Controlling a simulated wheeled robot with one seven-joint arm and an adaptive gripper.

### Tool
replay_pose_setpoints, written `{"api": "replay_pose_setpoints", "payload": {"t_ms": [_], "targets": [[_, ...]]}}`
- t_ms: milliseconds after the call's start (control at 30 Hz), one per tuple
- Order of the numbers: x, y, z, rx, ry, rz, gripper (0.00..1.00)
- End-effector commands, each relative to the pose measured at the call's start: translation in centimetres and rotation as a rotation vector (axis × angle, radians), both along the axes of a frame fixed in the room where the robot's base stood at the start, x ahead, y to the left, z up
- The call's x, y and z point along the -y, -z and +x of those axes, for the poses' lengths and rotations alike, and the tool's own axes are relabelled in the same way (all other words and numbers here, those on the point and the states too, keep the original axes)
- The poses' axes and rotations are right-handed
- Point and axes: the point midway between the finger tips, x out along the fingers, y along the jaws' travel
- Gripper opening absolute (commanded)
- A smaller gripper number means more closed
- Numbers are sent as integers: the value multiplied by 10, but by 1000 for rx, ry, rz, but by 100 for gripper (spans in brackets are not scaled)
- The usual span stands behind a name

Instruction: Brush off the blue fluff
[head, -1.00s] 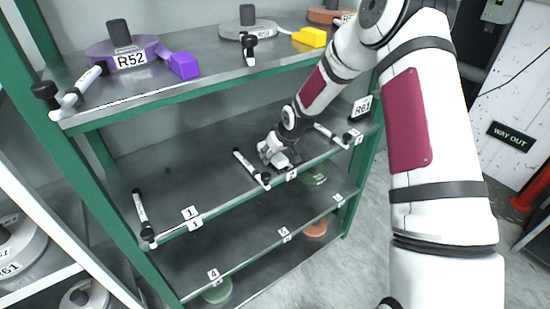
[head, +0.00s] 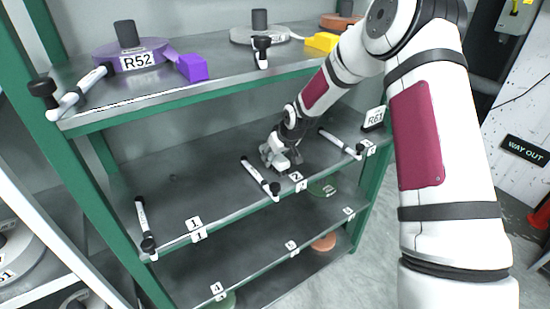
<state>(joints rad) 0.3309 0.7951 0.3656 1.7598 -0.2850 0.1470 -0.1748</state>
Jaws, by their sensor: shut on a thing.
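My gripper (head: 274,158) is low over the middle shelf board (head: 200,175), to the left of label 2. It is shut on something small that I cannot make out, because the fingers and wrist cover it. No blue fluff can be made out in the head view. Whether the gripper touches the board is too small to tell.
White rods with black knobs lie along the middle shelf, one (head: 260,177) close to my gripper. Above are a purple reel R52 (head: 137,59), a purple block (head: 193,67) and a yellow block (head: 322,42). A green upright (head: 362,190) stands at right.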

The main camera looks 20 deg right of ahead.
Motion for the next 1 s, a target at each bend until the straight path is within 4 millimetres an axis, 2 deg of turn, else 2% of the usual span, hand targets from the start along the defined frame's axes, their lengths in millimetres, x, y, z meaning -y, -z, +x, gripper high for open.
{"api": "replay_pose_setpoints", "payload": {"t_ms": [167,700,1000], "targets": [[0,-9,0,2,0,0,15],[0,-57,0,3,0,0,15],[0,-61,0,1,0,-1,15]]}}
